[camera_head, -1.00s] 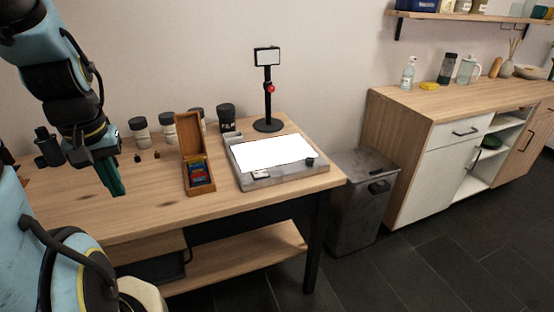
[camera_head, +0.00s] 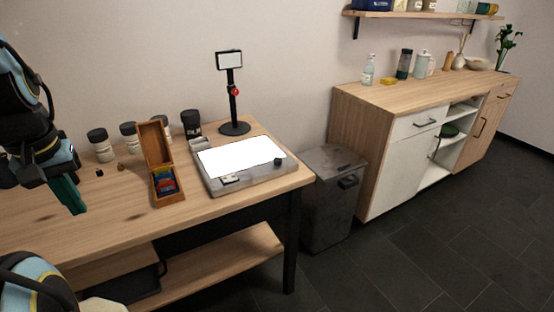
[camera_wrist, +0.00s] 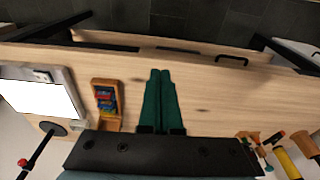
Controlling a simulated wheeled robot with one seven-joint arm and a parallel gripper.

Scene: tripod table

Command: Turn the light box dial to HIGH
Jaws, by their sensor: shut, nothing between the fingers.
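The light box (camera_head: 212,187) is a grey case with a bright white top. It lies on the right part of the wooden table. A small black dial (camera_head: 278,162) stands at its right front corner; its setting is too small to read. A pale switch plate (camera_head: 230,179) is on its front edge. My gripper (camera_head: 77,208) is above the left part of the table, apart from the light box. Its green fingers (camera_wrist: 160,75) are together and empty in the wrist view. There the light box (camera_wrist: 68,85) is at the left, its dial not clearly visible.
An open wooden box (camera_head: 168,200) with coloured items stands left of the light box. A tripod stand (camera_head: 234,128) and several dark-lidded jars (camera_head: 100,145) are behind. A grey bin (camera_head: 330,200) stands right of the table. Dark floor is free in front.

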